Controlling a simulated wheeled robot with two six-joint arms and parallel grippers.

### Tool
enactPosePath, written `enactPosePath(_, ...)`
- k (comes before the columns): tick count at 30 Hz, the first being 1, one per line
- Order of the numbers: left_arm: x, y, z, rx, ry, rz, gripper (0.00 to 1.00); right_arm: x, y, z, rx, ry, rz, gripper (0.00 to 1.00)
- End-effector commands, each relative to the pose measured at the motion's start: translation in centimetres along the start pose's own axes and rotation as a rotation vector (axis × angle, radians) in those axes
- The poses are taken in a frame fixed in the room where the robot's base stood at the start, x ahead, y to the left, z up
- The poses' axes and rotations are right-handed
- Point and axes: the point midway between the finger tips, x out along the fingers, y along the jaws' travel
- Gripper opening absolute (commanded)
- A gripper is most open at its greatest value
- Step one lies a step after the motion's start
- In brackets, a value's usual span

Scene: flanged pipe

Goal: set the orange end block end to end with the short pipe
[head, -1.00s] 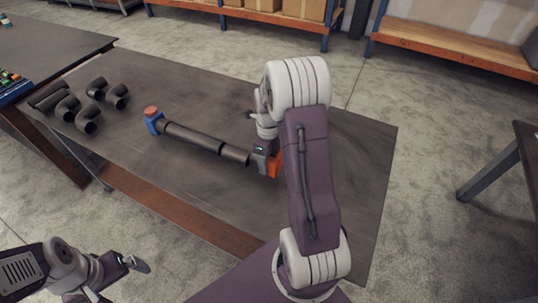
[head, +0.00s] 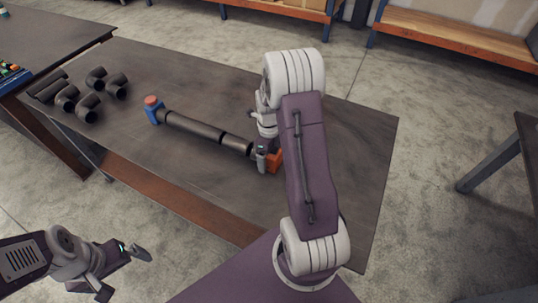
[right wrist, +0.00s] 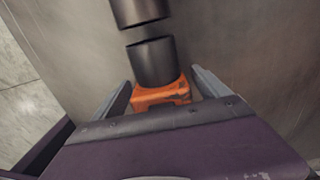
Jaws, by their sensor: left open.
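The orange end block (head: 274,161) lies on the table at the right end of the pipe row, partly hidden by my right arm. The right wrist view shows the orange end block (right wrist: 160,94) at the near end of the short dark pipe (right wrist: 154,62), apparently touching it. A narrow gap separates the short pipe from a longer dark pipe (right wrist: 138,11). My right gripper (right wrist: 162,78) has a finger on each side of the block, with slight gaps, and looks open. In the head view the short pipe (head: 237,144) continues the row. My left gripper (head: 124,268) is open and empty, off the table's front edge.
A blue end block (head: 154,113) with a red top stands at the far left end of the long pipe (head: 193,128). Several dark elbow fittings (head: 88,107) lie at the table's left. The table's (head: 352,165) right side is bare.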

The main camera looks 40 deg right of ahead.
Motion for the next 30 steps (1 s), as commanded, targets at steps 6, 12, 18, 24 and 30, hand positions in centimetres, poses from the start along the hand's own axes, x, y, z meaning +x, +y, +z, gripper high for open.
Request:
enactPosePath(6, -0.2, 0.0, 0.0, 0.0, 0.0, 0.0, 1.0, -0.6, 0.0, 0.0, 0.0, -0.001, -0.001, 0.85)
enactPosePath(12, -0.4, 0.0, -0.1, 0.0, 0.0, 0.0, 1.0, -5.0, -0.1, 0.1, 0.0, -0.005, -0.006, 0.85)
enactPosePath(18, -0.7, 0.0, -0.1, 0.0, 0.0, 0.0, 1.0, -9.8, -0.1, 0.1, 0.0, -0.003, -0.004, 0.85)
enactPosePath(24, -0.8, 0.0, -0.1, 0.0, 0.0, 0.0, 1.0, -12.1, 0.0, 0.0, 0.0, -0.001, -0.001, 0.85)
enactPosePath(30, -0.8, 0.0, -0.1, 0.0, 0.0, 0.0, 1.0, -12.2, 0.6, 0.2, -0.069, -0.002, -0.001, 0.85)
